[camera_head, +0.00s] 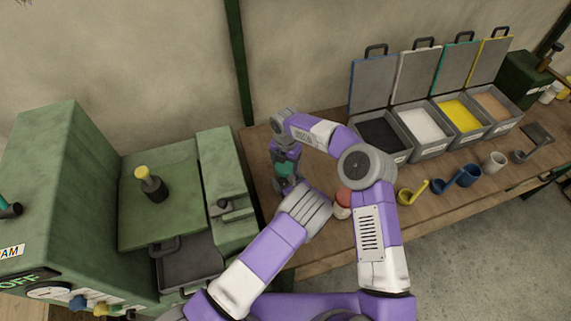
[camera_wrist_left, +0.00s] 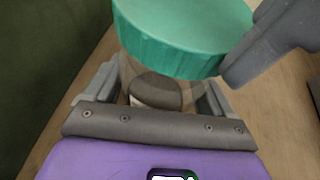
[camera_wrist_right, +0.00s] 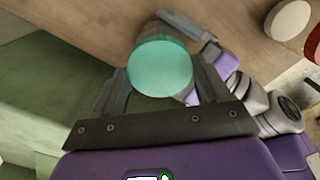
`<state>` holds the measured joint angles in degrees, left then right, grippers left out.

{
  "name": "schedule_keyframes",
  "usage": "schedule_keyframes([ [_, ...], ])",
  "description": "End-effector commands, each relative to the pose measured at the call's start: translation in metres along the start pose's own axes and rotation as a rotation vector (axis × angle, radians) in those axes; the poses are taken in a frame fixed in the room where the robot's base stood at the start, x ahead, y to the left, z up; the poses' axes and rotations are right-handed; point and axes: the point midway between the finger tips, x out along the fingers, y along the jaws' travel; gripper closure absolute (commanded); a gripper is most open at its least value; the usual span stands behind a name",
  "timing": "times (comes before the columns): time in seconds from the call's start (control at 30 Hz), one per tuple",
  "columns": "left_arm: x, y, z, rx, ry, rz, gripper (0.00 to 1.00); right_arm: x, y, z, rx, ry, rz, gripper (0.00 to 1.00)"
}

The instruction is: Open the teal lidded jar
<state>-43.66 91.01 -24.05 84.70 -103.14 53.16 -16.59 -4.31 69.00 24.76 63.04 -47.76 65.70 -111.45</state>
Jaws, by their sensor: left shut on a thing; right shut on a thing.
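The teal lid (camera_wrist_left: 185,40) is at the top of a clear jar (camera_wrist_left: 160,95) with something dark and pale inside. My left gripper (camera_wrist_left: 158,88) is shut around the jar's body. My right gripper (camera_wrist_right: 162,78) is shut on the lid (camera_wrist_right: 160,68) from the other side; one of its fingers shows beside the lid in the left wrist view. In the head view the teal lid (camera_head: 286,168) shows between the two hands near the left end of the wooden table. I cannot tell whether there is a gap between lid and jar.
A green machine (camera_head: 150,210) stands left of the table. Open-lidded bins (camera_head: 430,125) of dark, white, yellow and tan material line the table at right. A red-topped jar (camera_head: 343,197), a yellow scoop (camera_head: 407,196) and cups sit along the front edge (camera_head: 325,258).

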Motion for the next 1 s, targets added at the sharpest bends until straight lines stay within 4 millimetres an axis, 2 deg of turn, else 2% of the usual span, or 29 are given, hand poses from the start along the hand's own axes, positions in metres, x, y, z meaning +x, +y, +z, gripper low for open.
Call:
schedule_keyframes([
  [0.5,0.0,0.0,0.001,-0.001,-0.002,0.0,1.0,-0.007,0.0,0.0,-0.001,-0.001,0.0,0.61],
  [0.8,0.0,0.0,0.001,-0.001,-0.002,0.0,1.0,-0.04,0.0,0.001,0.0,-0.003,0.001,0.61],
  [1.0,0.0,0.0,0.001,-0.001,-0.002,0.0,1.0,-0.045,0.0,0.0,-0.001,0.0,0.0,0.61],
])
